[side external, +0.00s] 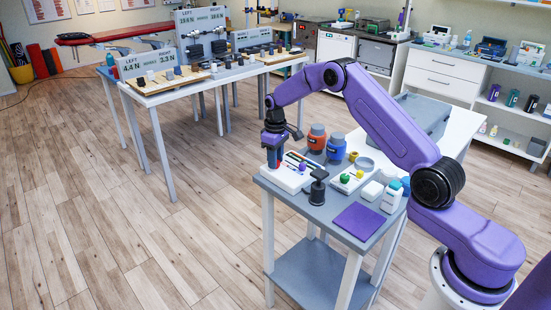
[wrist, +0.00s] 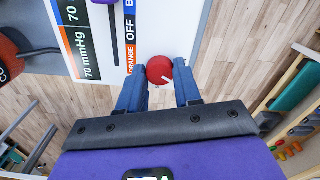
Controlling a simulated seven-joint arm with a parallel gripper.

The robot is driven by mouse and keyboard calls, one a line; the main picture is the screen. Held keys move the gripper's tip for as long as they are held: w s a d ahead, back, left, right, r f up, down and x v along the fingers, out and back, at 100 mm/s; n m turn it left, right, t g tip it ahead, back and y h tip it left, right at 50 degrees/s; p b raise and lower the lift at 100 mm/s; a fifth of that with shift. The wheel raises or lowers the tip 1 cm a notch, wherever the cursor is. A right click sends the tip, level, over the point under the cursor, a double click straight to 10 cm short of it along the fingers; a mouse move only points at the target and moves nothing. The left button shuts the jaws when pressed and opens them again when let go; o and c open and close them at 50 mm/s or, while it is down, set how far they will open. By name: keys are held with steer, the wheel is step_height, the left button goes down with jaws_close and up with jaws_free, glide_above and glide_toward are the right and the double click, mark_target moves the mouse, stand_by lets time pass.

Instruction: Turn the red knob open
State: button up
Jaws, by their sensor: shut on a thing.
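The panel carries orange, black and blue strips reading "70 mmHg", "ORANGE" and "OFF". In the side view, my gripper (side external: 273,160) points down at the left end of the white panel (side external: 287,180), and the knob is hidden there by the gripper.
On the grey table stand an orange jar (side external: 317,137), a blue jar (side external: 336,147), a black handled device (side external: 318,188) and a white bottle (side external: 392,196). A green knob (side external: 344,178) sits close by. A purple mat (side external: 358,221) lies at the front. Floor left of the table is clear.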

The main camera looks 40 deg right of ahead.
steer(key=n, duration=0.5)
steer(key=shift+n, duration=0.3)
stand_by(0.4)
steer(key=o, duration=1)
steer(key=shift+o, duration=0.2)
steer(key=shift+r, duration=0.15)
step_height(320, 180, up, 17)
steer(key=shift+r, duration=0.1)
steer(key=shift+a, duration=0.1)
